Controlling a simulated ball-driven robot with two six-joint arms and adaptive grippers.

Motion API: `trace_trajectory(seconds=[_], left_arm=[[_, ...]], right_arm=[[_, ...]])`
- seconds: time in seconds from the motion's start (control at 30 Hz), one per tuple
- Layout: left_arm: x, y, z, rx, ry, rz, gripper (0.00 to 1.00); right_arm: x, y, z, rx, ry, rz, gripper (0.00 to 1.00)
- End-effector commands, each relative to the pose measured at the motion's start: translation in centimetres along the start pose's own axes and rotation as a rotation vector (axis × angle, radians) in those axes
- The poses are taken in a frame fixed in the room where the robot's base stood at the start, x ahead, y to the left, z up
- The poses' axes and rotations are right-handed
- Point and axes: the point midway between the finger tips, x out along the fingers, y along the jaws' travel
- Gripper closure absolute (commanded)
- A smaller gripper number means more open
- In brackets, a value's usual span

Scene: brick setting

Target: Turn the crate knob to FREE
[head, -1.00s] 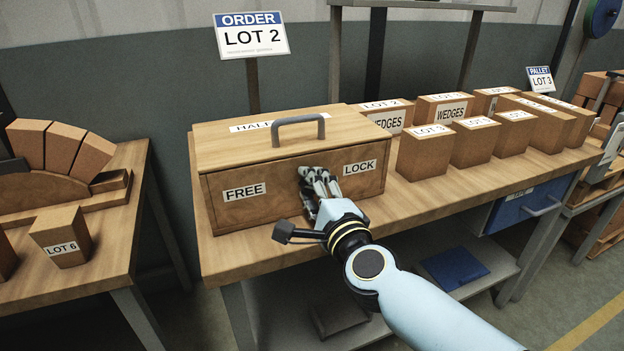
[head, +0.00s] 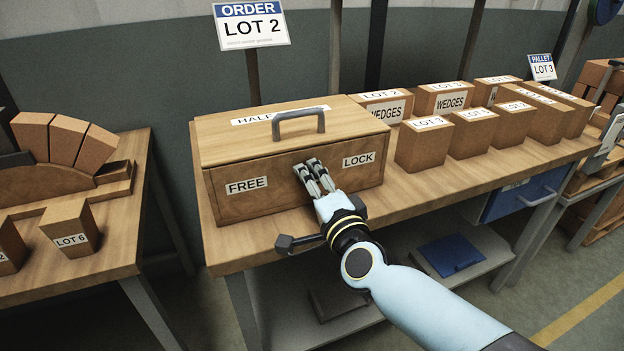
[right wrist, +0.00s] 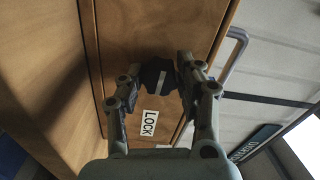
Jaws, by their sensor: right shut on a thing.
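The wooden crate (head: 225,211) stands on the workbench in the head view, with a FREE label (head: 246,185) on the left of its front and a LOCK label (head: 358,160) on the right. My right gripper (head: 311,170) is at the crate front between the two labels. In the right wrist view the gripper (right wrist: 162,75) is shut on a dark knob (right wrist: 158,78) with a light stripe. The LOCK label (right wrist: 150,122) shows just below the knob there. The knob is hidden by the fingers in the head view. My left gripper is out of view.
The crate lid has a grey handle (head: 299,115). Several bricks, such as a LOT 3 brick (head: 423,150), stand right of the crate. An ORDER LOT 2 sign (head: 251,26) stands behind. Another table with a LOT 6 brick (head: 70,228) is on the left, across a gap.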

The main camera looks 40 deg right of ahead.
Motion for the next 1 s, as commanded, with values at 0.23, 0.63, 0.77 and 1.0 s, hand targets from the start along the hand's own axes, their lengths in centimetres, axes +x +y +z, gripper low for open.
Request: trace_trajectory(seconds=[0.23,0.63,0.77,1.0], left_arm=[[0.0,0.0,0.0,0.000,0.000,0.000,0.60],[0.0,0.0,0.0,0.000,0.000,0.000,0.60],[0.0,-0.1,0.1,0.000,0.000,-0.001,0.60],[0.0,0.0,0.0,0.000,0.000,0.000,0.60]], right_arm=[[-0.1,0.2,0.1,0.001,-0.002,0.005,0.97],[0.0,0.1,0.0,0.001,-0.001,0.002,0.42],[-0.6,0.1,0.0,0.001,-0.001,0.003,0.42],[-5.2,0.2,0.0,0.002,-0.001,0.006,0.42]])
